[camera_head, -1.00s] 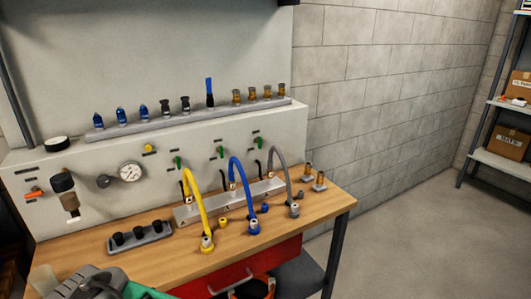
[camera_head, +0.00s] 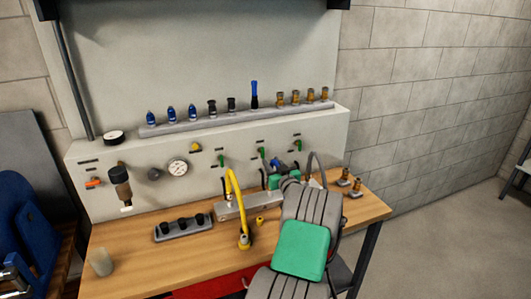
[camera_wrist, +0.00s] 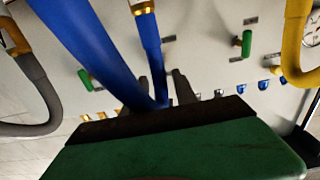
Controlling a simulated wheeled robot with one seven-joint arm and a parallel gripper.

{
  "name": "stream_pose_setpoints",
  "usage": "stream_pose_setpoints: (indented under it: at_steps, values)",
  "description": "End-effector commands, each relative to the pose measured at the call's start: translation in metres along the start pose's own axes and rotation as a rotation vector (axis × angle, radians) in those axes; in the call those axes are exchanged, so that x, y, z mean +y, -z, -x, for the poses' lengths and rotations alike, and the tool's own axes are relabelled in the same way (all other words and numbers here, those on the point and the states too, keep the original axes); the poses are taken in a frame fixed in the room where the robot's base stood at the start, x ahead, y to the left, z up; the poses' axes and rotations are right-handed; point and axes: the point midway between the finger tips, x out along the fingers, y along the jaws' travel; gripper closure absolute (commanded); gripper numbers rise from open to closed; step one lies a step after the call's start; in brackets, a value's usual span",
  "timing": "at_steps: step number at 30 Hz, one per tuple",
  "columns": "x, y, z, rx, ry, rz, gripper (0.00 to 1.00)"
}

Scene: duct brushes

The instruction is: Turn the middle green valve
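The middle green valve (camera_head: 263,153) is on the pale panel above the bench, just up and left of my gripper (camera_head: 283,172) in the head view. In the wrist view a blue hose (camera_wrist: 85,45) crosses in front of my gripper (camera_wrist: 165,92) and hides the middle valve. The left green valve (camera_head: 221,160) also shows in the wrist view (camera_wrist: 246,43). The right green valve (camera_head: 297,147) also shows there (camera_wrist: 85,80).
A yellow hose (camera_head: 229,190) stands left of my arm and a grey hose (camera_head: 320,170) right of it. A rail (camera_head: 190,127) with several fittings runs above the panel.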

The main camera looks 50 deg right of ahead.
Motion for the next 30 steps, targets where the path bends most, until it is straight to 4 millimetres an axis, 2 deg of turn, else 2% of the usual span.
stream_pose_setpoints:
  at_steps: [6, 12, 20, 30]
  values:
    - [-0.003, 0.003, -0.043, -0.002, 0.004, 0.000, 0.66]
    - [-0.002, 0.001, -0.066, -0.002, 0.003, 0.000, 0.66]
    - [-0.003, 0.000, -0.069, -0.003, 0.003, -0.001, 0.66]
    - [-0.002, 0.000, -0.068, -0.003, 0.003, -0.001, 0.93]
